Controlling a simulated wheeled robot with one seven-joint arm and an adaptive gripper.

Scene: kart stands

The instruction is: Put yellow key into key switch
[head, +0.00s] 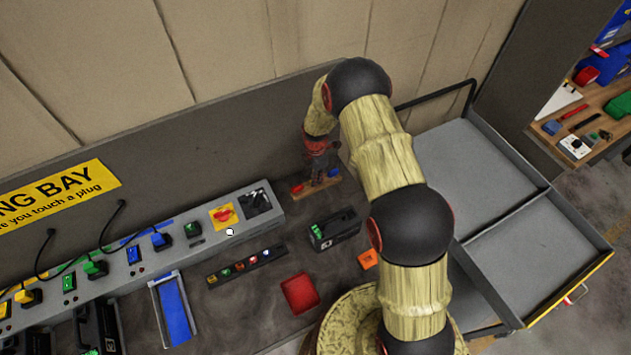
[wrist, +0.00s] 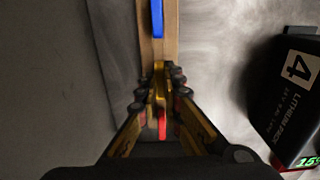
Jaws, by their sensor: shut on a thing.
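The yellow key (wrist: 159,68) is between my gripper's fingertips (wrist: 159,88) in the wrist view, over a wooden strip. A blue key (wrist: 157,18) and a red key (wrist: 162,124) are on the strip on either side of it. I cannot tell whether the yellow key is still in the strip. In the head view my gripper (head: 320,163) points down at the wooden strip (head: 317,187) near the back wall. The key switch is hard to make out; a yellow plate with a red knob (head: 223,215) and a dark square panel (head: 256,203) sit at the grey console's right end.
A black battery marked 4 (wrist: 295,95) stands right of my gripper; it shows in the head view (head: 335,229) too. A strip of coloured buttons (head: 246,266), a red tray (head: 299,293) and an orange block (head: 368,259) lie nearby. Grey trays (head: 535,250) are at right.

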